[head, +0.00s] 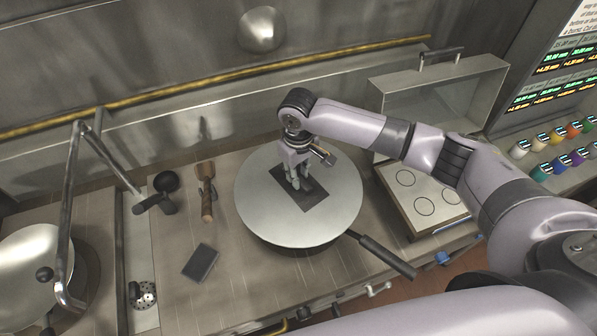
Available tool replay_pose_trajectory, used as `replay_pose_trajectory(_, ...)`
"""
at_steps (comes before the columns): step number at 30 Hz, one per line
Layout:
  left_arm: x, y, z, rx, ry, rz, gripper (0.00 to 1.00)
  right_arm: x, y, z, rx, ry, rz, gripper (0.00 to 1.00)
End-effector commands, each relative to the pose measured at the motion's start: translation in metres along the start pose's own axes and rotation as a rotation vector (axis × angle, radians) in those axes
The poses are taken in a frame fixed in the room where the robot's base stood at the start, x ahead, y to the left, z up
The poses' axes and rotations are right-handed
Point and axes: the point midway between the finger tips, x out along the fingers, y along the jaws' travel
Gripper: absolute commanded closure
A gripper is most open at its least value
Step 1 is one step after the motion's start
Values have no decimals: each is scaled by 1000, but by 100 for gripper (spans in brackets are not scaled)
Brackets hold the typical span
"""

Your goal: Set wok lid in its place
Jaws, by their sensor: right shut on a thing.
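A wide, round, pale metal disc, which I take for the wok lid (262,207), is in the middle of the steel counter in the head view. A dark rectangular patch (306,201) lies at its centre. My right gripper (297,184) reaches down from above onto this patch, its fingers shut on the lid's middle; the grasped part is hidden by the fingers. A long black handle (382,256) sticks out from under the disc to the lower right. What lies beneath the disc is hidden. My left gripper is not in view.
A shiny round bowl-like piece with a black knob (44,273) is at the left, behind a bent metal pipe (68,215). A white ringed board (405,178) is at right.

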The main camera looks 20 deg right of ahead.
Motion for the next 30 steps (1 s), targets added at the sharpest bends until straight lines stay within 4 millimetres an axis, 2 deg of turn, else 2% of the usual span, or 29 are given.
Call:
replay_pose_trajectory(23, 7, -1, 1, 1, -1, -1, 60, 19, 0, 0, 0, 1, 0, 100)
replay_pose_trajectory(24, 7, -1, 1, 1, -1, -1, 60, 19, 0, 0, 0, 1, 0, 79)
replay_pose_trajectory(30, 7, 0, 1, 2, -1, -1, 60, 20, 0, 0, 0, 0, 0, 66)
